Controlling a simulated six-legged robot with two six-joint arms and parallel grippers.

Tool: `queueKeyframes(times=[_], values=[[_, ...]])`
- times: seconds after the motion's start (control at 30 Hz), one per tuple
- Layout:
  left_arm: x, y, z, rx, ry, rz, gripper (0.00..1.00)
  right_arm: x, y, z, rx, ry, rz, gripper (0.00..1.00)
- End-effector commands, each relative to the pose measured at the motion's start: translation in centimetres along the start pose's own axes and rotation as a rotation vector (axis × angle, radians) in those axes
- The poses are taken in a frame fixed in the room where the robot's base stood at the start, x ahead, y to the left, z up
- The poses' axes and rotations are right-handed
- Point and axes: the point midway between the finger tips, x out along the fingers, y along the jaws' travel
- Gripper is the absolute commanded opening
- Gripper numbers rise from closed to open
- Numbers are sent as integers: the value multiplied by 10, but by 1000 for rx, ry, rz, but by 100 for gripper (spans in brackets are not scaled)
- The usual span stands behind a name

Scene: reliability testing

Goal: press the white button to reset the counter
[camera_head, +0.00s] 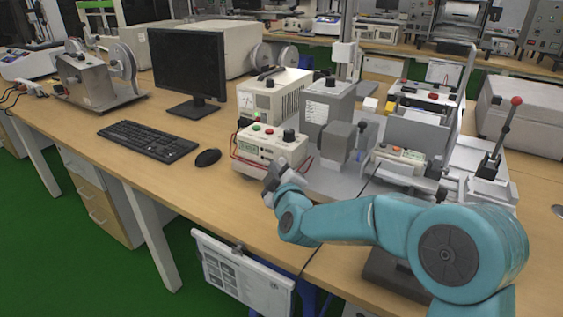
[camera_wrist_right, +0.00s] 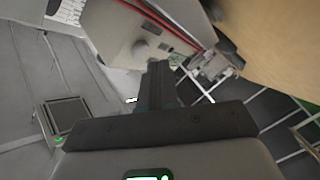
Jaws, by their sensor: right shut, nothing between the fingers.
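The white counter box (camera_head: 268,148) stands on the desk near the middle of the head view, with a small green display on its front and red, green and black controls on top. My right gripper (camera_head: 270,180) is shut and empty, close to the lower front of this box. In the right wrist view, the shut fingers (camera_wrist_right: 157,82) point at the pale box face (camera_wrist_right: 120,28), near a small pale round button (camera_wrist_right: 140,49). I cannot tell whether they touch. The white button is not clear in the head view. My left gripper is not in view.
Left of the box are a black mouse (camera_head: 208,157), a keyboard (camera_head: 147,141) and a monitor (camera_head: 188,66). A grey test machine (camera_head: 327,105) stands just right of the box. A lever press (camera_head: 507,130) is farther right. The desk in front of the mouse is clear.

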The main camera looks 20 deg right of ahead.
Motion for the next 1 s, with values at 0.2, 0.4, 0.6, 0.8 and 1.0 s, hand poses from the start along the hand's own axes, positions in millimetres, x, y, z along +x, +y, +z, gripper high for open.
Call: queueKeyframes(times=[0.2, 0.4, 0.6, 0.8, 1.0], values=[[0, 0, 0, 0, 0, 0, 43, 0, 0, 0, 0, 0, 0, 0], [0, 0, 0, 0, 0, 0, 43, 0, 0, 0, 0, 0, 0, 0], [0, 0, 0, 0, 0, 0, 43, 4, 3, 3, 1, 0, 2, 0], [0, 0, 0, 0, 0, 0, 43, 6, 4, 4, 0, 0, 0, 0], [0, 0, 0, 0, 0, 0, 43, 6, 4, 4, 0, 0, 0, 0]])
